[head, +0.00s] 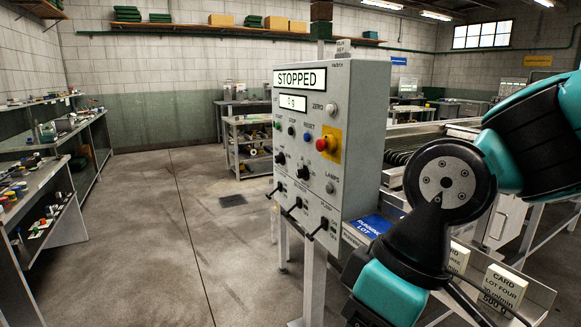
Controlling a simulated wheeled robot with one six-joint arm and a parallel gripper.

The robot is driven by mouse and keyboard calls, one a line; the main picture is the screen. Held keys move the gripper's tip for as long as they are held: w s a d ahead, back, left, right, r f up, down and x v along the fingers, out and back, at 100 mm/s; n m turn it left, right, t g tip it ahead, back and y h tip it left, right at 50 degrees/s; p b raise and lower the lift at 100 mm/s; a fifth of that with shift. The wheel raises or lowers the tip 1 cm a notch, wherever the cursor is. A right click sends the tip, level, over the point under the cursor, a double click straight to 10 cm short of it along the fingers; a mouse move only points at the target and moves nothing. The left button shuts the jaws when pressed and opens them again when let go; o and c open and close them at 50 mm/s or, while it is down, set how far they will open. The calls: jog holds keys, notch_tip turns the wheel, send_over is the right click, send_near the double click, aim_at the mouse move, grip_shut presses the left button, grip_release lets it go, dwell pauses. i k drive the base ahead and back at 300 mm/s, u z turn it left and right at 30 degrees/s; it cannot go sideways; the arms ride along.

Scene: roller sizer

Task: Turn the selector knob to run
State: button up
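The grey control panel (350,100) stands on a post in the middle of the head view. Its display (300,79) reads STOPPED, and a smaller one (293,103) below it reads 0 g. Two black knobs, a left one (280,158) and a right one (303,172), sit on its lower face. Their labels are too small to read, so I cannot tell which is the run selector or where either points. My teal and black arm is at the right, in front of the panel's lower right side. My gripper is outside the view.
A red emergency button (322,145) on a yellow plate, small push buttons and several black levers (318,229) share the panel. A blue RUNNING LOT sign (372,225) and lot cards (503,288) lie right. Shelves (40,190) line the left; the floor (180,240) between is clear.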

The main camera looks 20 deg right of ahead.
aim_at(278, 159)
jog(key=z, duration=0.1)
jog(key=i, duration=0.25)
jog(key=u, duration=1.25)
jog(key=i, duration=3.65)
jog(key=z, duration=4.25)
